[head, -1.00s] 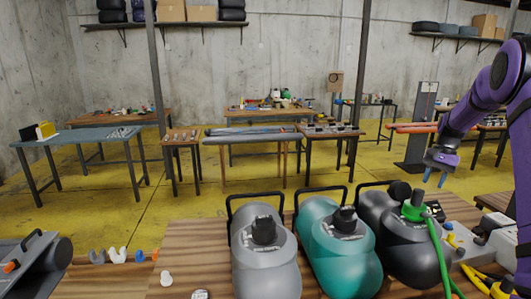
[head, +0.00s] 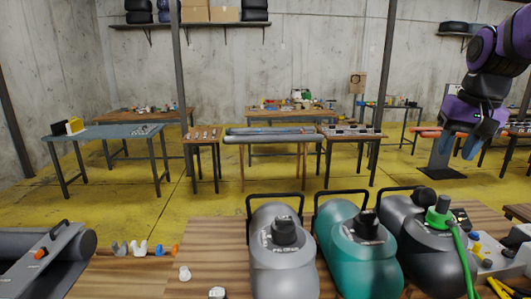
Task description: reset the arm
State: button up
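My gripper (head: 469,146) is at the upper right of the head view, at the end of my purple and black arm. Its blue fingers point down and stand apart with a gap between them, and nothing shows in the gap. It is raised above and beyond the black pump at the right of the near table, clear of all things there.
On the near wooden table (head: 205,240) stand a grey pump (head: 285,265), a teal pump (head: 355,262) and a black pump (head: 432,262) with a green hose (head: 462,255). Small fittings (head: 145,248) lie at the left. Yellow floor (head: 130,205) is open beyond.

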jog(key=s+a+f+n+t, duration=0.1)
jog(key=s+a+n, duration=0.1)
jog(key=s, duration=0.7)
jog(key=s+a+f+n+t, duration=0.2)
jog(key=s+a, duration=0.3)
jog(key=s, duration=0.4)
